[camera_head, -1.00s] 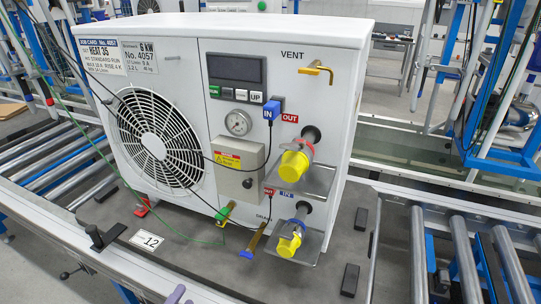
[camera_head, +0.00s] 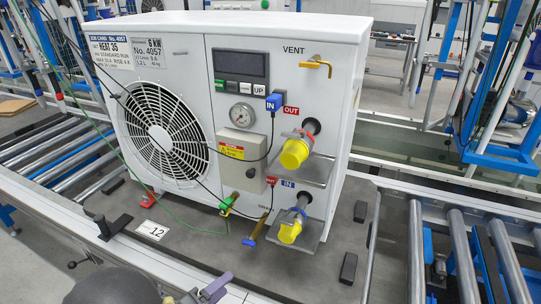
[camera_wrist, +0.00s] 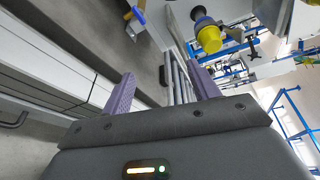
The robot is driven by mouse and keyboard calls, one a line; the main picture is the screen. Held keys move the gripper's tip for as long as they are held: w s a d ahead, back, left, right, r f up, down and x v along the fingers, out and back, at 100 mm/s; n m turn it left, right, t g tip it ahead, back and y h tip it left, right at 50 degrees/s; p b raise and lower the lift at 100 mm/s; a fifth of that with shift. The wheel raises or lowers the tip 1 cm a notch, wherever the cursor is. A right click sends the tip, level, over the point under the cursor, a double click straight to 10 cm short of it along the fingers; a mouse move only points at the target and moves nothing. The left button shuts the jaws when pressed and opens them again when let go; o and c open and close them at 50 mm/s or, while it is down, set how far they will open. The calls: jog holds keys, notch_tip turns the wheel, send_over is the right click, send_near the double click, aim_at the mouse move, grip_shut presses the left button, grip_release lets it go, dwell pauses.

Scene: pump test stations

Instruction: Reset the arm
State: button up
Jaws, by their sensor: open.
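My gripper (camera_wrist: 160,88) shows in the wrist view with its two purple ribbed fingers spread apart and nothing between them. In the head view a part of my gripper (camera_head: 205,291) shows at the bottom edge, in front of the conveyor's front rail. The white pump unit (camera_head: 240,35) stands upright behind it, apart from my gripper. A yellow-capped pipe end (camera_wrist: 209,38) shows beyond the fingers in the wrist view.
The unit carries two yellow-capped connectors, the upper (camera_head: 295,153) and the lower (camera_head: 289,233), and a brass vent lever (camera_head: 318,64). Roller conveyors lie left (camera_head: 62,150) and right (camera_head: 417,250). A thin green cable (camera_head: 120,170) and black cables hang across the unit's front.

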jog(key=s+d+r+n+g+y, duration=0.1)
jog(key=d+r+n+g+y, duration=0.15)
jog(key=d+n, duration=0.7)
jog(key=d+r+n+g+y, duration=0.1)
jog(key=d+n+g+y, duration=0.3)
jog(key=d+n, duration=0.55)
jog(key=s+d+r+n+g+y, duration=0.1)
jog(key=d+n+g+y, duration=0.3)
jog(key=d+n, duration=0.5)
jog(key=w+p+v, duration=0.2)
jog(key=p+v, duration=0.9)
jog(key=w+r+p+v, duration=0.1)
jog(key=w+p+v, duration=0.1)
jog(key=p+v, duration=0.9)
jog(key=shift+w+a+n, duration=0.4)
jog(key=shift+w+a, duration=0.05)
jog(key=shift+w, duration=0.1)
jog(key=shift+s+d, duration=0.1)
